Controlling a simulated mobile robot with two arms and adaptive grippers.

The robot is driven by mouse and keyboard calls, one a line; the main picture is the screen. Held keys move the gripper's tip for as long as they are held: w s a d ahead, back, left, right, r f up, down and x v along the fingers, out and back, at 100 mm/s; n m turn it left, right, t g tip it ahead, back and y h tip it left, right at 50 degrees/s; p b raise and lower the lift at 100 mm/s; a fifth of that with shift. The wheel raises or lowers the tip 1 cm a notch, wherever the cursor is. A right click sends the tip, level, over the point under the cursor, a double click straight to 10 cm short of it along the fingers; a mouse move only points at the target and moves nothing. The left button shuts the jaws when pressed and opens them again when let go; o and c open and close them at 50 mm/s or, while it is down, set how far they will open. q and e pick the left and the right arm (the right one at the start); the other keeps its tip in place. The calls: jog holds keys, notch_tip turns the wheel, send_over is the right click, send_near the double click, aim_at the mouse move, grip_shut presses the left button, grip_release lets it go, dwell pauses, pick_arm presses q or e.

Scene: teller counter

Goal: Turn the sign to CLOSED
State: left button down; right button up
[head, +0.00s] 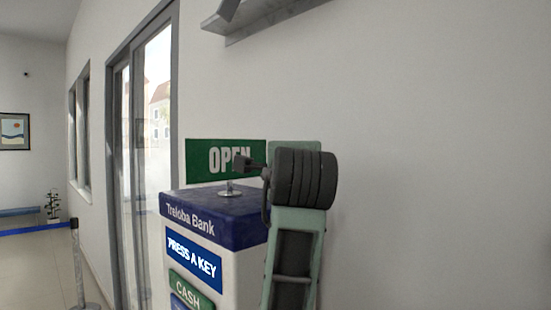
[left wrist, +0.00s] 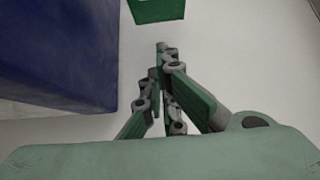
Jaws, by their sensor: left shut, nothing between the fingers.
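The sign (head: 200,166) is a green plate with white letters reading OPEN. It stands upright on a short metal post on the blue top of the bank kiosk (head: 185,205). A blank green part, probably of the sign (left wrist: 157,10), shows at the top of the left wrist view. My left gripper (left wrist: 162,50) is shut and empty, beside the kiosk's blue top. In the head view, the dark tip of my left gripper (head: 241,163) overlaps the last letter of the sign. I cannot tell whether they touch. My right gripper is out of view.
The kiosk has a PRESS A KEY panel (head: 194,260) and a CASH button (head: 190,288). A plain wall (head: 430,180) lies behind and to the right. A grey ledge (head: 265,22) is above. A glass door (head: 155,110) and a belt post (head: 76,265) are at left.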

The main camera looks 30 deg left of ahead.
pick_arm(q)
jog(key=p+x, duration=0.2)
jog(key=x, duration=0.2)
jog(key=p+x, duration=0.3)
jog(key=x, duration=0.2)
jog(key=shift+s+a+r, duration=0.1)
jog(key=shift+a+r, duration=0.05)
jog(key=shift+r, duration=0.1)
jog(key=a+p, duration=0.1)
jog(key=w+a+p, duration=0.1)
jog(key=a, duration=0.1)
jog(key=shift+w, duration=0.15)
jog(key=shift+a+f, duration=0.2)
jog(key=shift+a, duration=0.4)
jog(key=shift+w+d, duration=0.15)
jog(key=shift+w, duration=0.15)
